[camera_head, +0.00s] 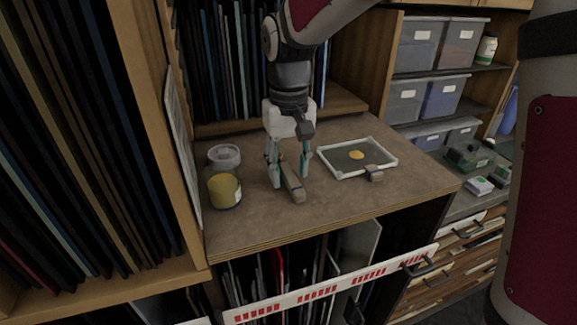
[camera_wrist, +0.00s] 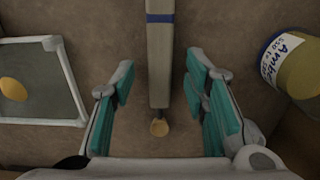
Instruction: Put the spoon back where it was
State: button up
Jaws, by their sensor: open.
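The spoon (camera_head: 292,183) lies on the brown worktop with its thick grey-beige handle toward the front. In the wrist view its handle (camera_wrist: 160,55) has a blue band, and its small yellowish bowl (camera_wrist: 160,128) points toward the gripper base. My gripper (camera_head: 290,178) points down with its teal-padded fingers apart, one on each side of the spoon. In the wrist view my gripper (camera_wrist: 160,88) shows clear gaps between both fingers and the handle. A jar of yellow paint (camera_head: 224,190) stands to the left, and its "Amber" label (camera_wrist: 283,55) shows in the wrist view.
A white-framed glass panel (camera_head: 326,163) with a yellow paint blob (camera_head: 356,155) lies to the right. A small beige block (camera_head: 374,173) sits at its front edge. A whitish jar (camera_head: 224,155) stands behind the amber jar. The worktop front (camera_head: 330,208) is clear.

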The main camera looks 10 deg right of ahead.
notch_tip(320, 180, up, 11)
jog(key=s+d+f+m+t+b, duration=0.1)
jog(key=s+d+f+t, duration=0.1)
jog(key=s+d, duration=0.4)
jog(key=s+d+f+m+t+b, duration=0.1)
jog(key=s+d+f+t, duration=0.2)
jog(key=s, duration=0.9)
jog(key=d, duration=0.3)
jog(key=shift+s+t, duration=0.3)
